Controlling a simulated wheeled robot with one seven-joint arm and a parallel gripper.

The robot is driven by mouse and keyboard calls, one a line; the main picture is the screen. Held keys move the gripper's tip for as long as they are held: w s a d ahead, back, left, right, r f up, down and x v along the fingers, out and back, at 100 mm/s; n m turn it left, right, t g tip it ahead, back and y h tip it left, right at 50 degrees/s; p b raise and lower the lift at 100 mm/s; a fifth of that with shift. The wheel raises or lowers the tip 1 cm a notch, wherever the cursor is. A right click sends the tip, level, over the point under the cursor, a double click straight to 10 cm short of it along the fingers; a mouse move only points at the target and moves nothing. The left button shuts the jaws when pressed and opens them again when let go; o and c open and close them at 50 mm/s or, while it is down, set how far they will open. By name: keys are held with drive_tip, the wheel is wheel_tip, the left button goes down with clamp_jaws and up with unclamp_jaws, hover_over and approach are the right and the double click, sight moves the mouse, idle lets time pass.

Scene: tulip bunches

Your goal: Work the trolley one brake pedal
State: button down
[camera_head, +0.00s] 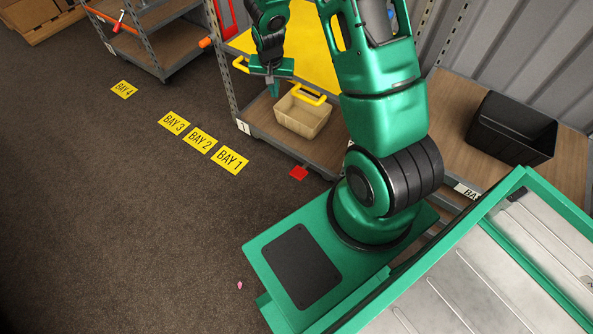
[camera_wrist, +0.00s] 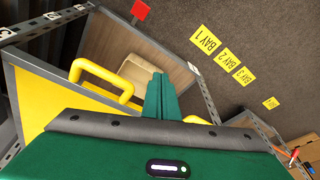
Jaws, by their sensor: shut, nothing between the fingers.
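The red pedal (camera_head: 299,172) sits low at the near edge of the shelf trolley (camera_head: 323,156), close to the floor. It also shows at the top of the wrist view (camera_wrist: 141,10). I cannot tell from its look whether it is pressed or raised. My gripper (camera_head: 274,91) is shut and empty, pointing down above the trolley, to the upper left of the pedal and apart from it. In the wrist view the shut fingers (camera_wrist: 160,90) stand beside a yellow handle (camera_wrist: 105,82); I cannot tell whether they touch it.
A tan bin (camera_head: 302,117) sits on the trolley's wooden shelf, below the yellow handles. A black crate (camera_head: 512,128) stands on the shelf at right. Another trolley (camera_head: 150,45) stands at the upper left. Yellow bay signs (camera_head: 230,160) lie on open carpet at left.

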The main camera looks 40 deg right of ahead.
wheel_tip(320, 180, down, 16)
drive_tip(key=s+d+m+g, duration=0.1)
drive_tip(key=d+m, duration=0.2)
drive_tip(key=m, duration=0.3)
hover_over(298, 172)
drive_tip(key=shift+g, duration=0.3)
drive_tip(key=f, duration=2.8)
drive_tip(key=shift+s+a+f, duration=0.25)
drive_tip(key=shift+a, duration=0.05)
drive_tip(key=shift+a+f, duration=0.15)
drive_tip(key=shift+f, duration=0.7)
drive_tip(key=shift+h, duration=0.3)
